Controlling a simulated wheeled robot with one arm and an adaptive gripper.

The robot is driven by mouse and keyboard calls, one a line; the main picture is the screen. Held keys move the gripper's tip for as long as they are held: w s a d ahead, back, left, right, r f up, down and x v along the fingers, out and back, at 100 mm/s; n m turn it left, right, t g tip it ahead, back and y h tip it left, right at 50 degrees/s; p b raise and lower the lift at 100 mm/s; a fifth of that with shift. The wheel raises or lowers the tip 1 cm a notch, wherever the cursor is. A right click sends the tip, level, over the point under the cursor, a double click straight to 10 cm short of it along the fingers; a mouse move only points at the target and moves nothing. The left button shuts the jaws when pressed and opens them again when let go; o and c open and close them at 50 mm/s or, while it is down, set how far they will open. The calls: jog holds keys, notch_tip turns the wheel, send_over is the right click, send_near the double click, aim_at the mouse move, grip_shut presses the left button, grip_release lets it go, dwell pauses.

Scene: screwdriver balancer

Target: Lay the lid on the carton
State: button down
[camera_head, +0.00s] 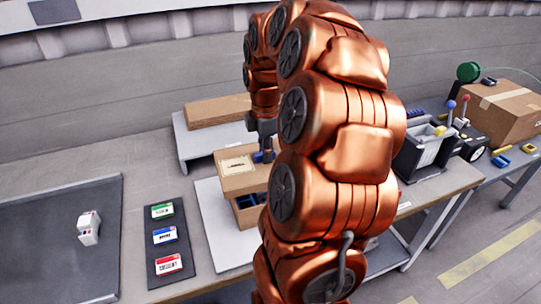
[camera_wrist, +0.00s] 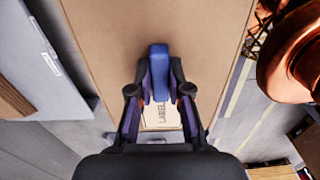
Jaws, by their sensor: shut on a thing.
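The lid (camera_head: 232,181) is a flat brown cardboard piece with a white label and a blue grip block (camera_wrist: 158,60) on top. My gripper (camera_wrist: 159,92) is shut on the blue block, one finger on each side, and the lid fills the middle of the wrist view (camera_wrist: 205,40). In the head view my gripper (camera_head: 265,151) is partly behind my arm. The brown carton (camera_head: 247,218) stands below the lid, with a dark opening and something blue showing at its front. My arm hides its right part. I cannot tell whether the lid touches the carton.
A white board (camera_head: 212,215) lies under the carton. Behind it, flat cardboard (camera_head: 215,108) rests on a pale stand (camera_head: 190,146). At left are a label panel (camera_head: 165,238) and a dark mat (camera_head: 50,240) with a white device (camera_head: 88,228). A taped box (camera_head: 505,110) stands far right.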

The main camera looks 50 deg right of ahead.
jog(key=shift+s+d+f+n, duration=0.1)
jog(key=shift+s+d+n, duration=0.25)
jog(key=shift+s, duration=0.3)
jog(key=shift+f+b, duration=0.55)
jog(key=shift+f, duration=1.1)
jog(key=shift+d, duration=0.1)
jog(key=shift+f+b, duration=0.9)
jog(key=shift+f, duration=0.7)
dwell(1.0)
jog(key=c, duration=1)
grip_release()
notch_tip(320, 180, up, 12)
